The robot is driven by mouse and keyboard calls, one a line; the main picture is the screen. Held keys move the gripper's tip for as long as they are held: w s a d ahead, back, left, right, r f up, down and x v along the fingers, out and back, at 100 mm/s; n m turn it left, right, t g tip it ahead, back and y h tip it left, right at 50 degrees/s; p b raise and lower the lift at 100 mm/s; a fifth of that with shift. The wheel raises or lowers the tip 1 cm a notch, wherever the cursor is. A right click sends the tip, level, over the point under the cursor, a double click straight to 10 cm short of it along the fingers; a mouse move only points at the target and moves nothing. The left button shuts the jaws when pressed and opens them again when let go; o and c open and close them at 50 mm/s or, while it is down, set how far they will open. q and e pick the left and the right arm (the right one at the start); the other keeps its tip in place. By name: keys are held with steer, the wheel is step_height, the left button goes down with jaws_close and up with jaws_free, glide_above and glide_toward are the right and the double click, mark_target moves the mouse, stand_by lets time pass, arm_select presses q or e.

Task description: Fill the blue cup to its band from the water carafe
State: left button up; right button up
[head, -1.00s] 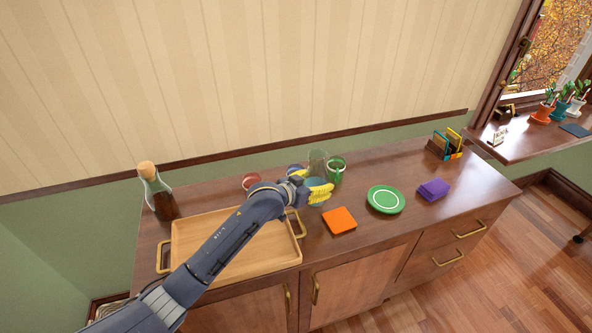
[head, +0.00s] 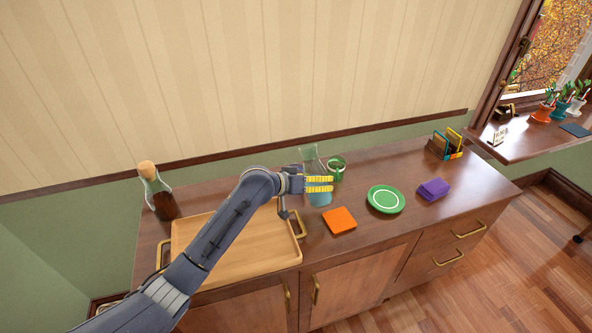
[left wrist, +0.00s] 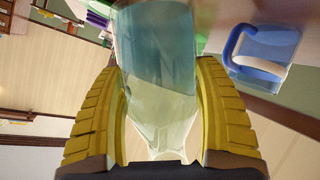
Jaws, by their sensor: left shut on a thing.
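My left gripper (head: 319,184) has yellow fingers shut around the clear glass carafe (head: 309,153). The carafe holds bluish water and tilts, its top leaning left in the head view. In the left wrist view the carafe (left wrist: 158,65) fills the space between both fingers (left wrist: 160,115), and its water line is slanted. The blue cup (left wrist: 270,47), clear with a blue handle, shows at the right of the left wrist view, apart from the carafe. My right gripper is not in view.
An orange square (head: 339,220), green plate (head: 385,199) and purple stack (head: 433,189) lie rightward. Bare countertop surrounds them.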

arm_select(q)
steer(key=shift+w+n+g+h, duration=0.15)
steer(key=shift+n+g+h, duration=0.3)
steer(key=shift+n, duration=0.35)
steer(key=shift+s+d+f+n+g+h, duration=0.2)
steer(key=shift+s+n+g+h, duration=0.2)
steer(key=shift+n, duration=0.2)
steer(key=shift+s+d+f+n+g+h+p, duration=0.2)
steer(key=shift+f+n+g+h, duration=0.1)
steer(key=shift+n+g, duration=0.15)
steer(key=shift+s+d+f+n+g+h+p, duration=0.1)
steer(key=shift+s+d+f+n+g+h, duration=0.15)
steer(key=shift+n, duration=0.3)
stand_by(0.9)
steer(key=shift+a+r+n+g+h, duration=0.1)
steer(key=shift+r+n+g+h, duration=0.05)
steer(key=shift+n+g+h, duration=0.2)
stand_by(0.8)
steer(key=shift+w+a+r+n+h+p, duration=0.2)
steer(key=shift+w+a+n+h+p, duration=0.15)
steer(key=shift+n+p, duration=0.3)
stand_by(1.7)
steer(key=shift+w+r, duration=0.1)
steer(key=shift+r, duration=0.1)
stand_by(1.0)
